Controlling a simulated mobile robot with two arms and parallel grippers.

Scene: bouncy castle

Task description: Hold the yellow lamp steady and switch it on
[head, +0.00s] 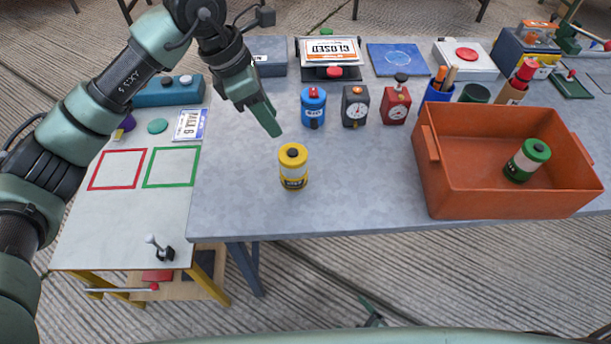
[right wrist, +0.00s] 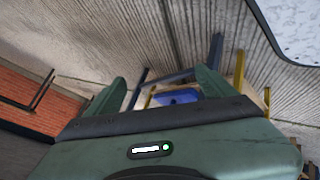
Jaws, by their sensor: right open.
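The yellow lamp (head: 293,168) stands upright on the grey table in the head view. It is a small cylinder with a black cap or button on top and a dark label band. My left gripper (head: 268,118) hangs just above and behind the lamp, pointing down towards it and apart from it. Its fingers overlap in this view, so their opening is unclear. My right gripper (right wrist: 163,85) shows in the right wrist view, with its two fingers spread and nothing between them. It faces the floor and table legs, away from the lamp.
An orange bin (head: 470,198) holding a green lamp (head: 527,160) stands right of the yellow lamp. A blue canister (head: 313,106), a black timer (head: 355,106) and a red timer (head: 395,104) stand behind. The table around the yellow lamp is clear.

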